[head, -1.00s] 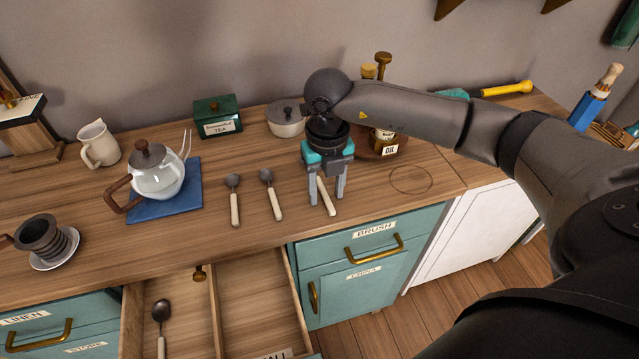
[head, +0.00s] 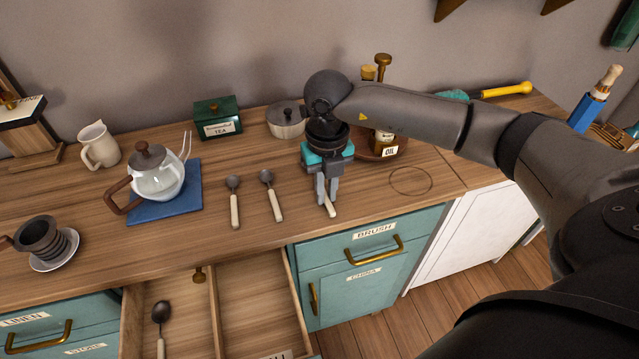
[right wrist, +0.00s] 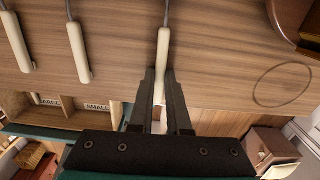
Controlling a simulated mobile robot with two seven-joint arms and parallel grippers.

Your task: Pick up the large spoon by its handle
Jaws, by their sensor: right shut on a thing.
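My right gripper (head: 326,200) is shut on the cream handle of a spoon (head: 331,211) on the wooden counter. In the right wrist view the fingers (right wrist: 161,75) close on both sides of this handle (right wrist: 163,50); its bowl is outside that view and hidden by the gripper in the head view. Two more spoons with cream handles lie to the left, one near (head: 276,206) and one farther left (head: 235,211). A darker-bowled spoon (head: 161,312) lies in the open drawer's left compartment. I cannot tell the held spoon's size. My left gripper is not in view.
The open drawer (head: 212,300) has compartments; LARGE and SMALL labels (right wrist: 97,107) show in the right wrist view. A glass teapot (head: 158,182) stands on a blue mat (head: 190,203). A lidded pot (head: 286,122) and an oil bottle (head: 384,140) stand behind the gripper.

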